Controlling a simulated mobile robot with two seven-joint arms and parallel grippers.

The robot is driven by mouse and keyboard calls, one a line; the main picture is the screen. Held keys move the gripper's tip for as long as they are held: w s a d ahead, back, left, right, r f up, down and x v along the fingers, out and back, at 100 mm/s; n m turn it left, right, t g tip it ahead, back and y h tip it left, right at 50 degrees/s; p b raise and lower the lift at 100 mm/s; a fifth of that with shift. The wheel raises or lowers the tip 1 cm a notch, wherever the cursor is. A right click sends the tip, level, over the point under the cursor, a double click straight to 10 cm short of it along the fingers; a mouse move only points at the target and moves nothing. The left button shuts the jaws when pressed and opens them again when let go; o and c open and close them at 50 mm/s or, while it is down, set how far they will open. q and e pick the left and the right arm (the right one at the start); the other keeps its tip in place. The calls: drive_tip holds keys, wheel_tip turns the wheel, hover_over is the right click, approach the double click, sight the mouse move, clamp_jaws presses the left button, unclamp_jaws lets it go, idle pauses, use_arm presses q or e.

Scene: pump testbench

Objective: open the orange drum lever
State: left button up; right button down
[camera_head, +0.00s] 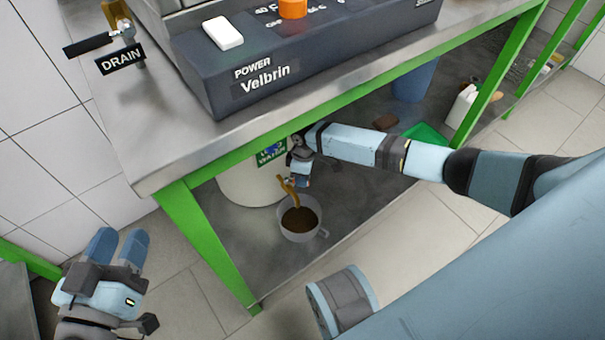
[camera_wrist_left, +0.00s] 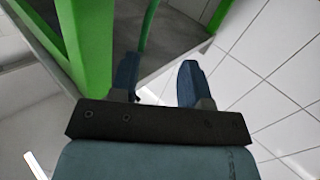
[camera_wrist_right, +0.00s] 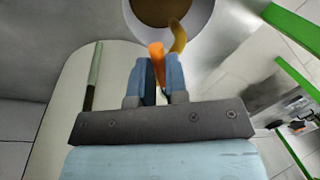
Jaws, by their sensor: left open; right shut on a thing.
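The orange drum lever (camera_wrist_right: 157,62) shows between the fingers of my right gripper (camera_wrist_right: 155,75), which is shut on it. In the head view the right gripper (camera_head: 297,178) is under the bench, in front of a white drum (camera_head: 240,185) with a green water label (camera_head: 271,153). An orange-yellow spout (camera_head: 288,192) hangs over a grey mug (camera_head: 300,236) holding brown contents. The mug also shows in the right wrist view (camera_wrist_right: 208,38), beyond the fingers. My left gripper (camera_head: 118,250) is open and empty, left of the bench leg; it also shows in the left wrist view (camera_wrist_left: 158,85).
The steel bench top (camera_head: 150,150) with green legs (camera_head: 205,245) stands above the lower shelf (camera_head: 350,215). A dark Velbrin box (camera_head: 265,85) and a drain tap (camera_head: 122,28) are on top. A blue bucket (camera_head: 413,85) and a green item (camera_head: 428,137) sit farther right below.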

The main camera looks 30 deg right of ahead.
drive_tip(key=shift+s+a+r+m+p, duration=0.15)
drive_tip(key=shift+r+m+p, duration=0.2)
drive_tip(key=shift+p, duration=0.25)
use_arm(q)
wheel_tip(320, 180, up, 10)
drive_tip(key=s+n+t+p, duration=0.1)
drive_tip(key=n+t+p, duration=0.15)
drive_tip(key=p, duration=0.45)
use_arm(e)
drive_tip(key=m+p, duration=0.1)
drive_tip(key=m, duration=0.1)
drive_tip(key=s+a+m+p, duration=0.1)
drive_tip(key=m, duration=0.1)
drive_tip(key=a+m+t+p, duration=0.1)
drive_tip(key=m, duration=0.2)
drive_tip(key=shift+s+a+f+y, duration=0.25)
drive_tip(key=shift+y, duration=0.15)
use_arm(q)
drive_tip(key=a+f+g+y+p, duration=0.1)
drive_tip(key=a+f+g+y, duration=0.2)
drive_tip(key=f, duration=0.6)
drive_tip(key=shift+s+a+f+y, duration=0.2)
drive_tip(key=shift+s+a+y, duration=0.05)
drive_tip(key=shift+s+y, duration=0.2)
use_arm(e)
drive_tip(key=shift+a+f+m, duration=0.1)
drive_tip(key=shift+m, duration=0.25)
drive_tip(key=c, duration=1.1)
unclamp_jaws()
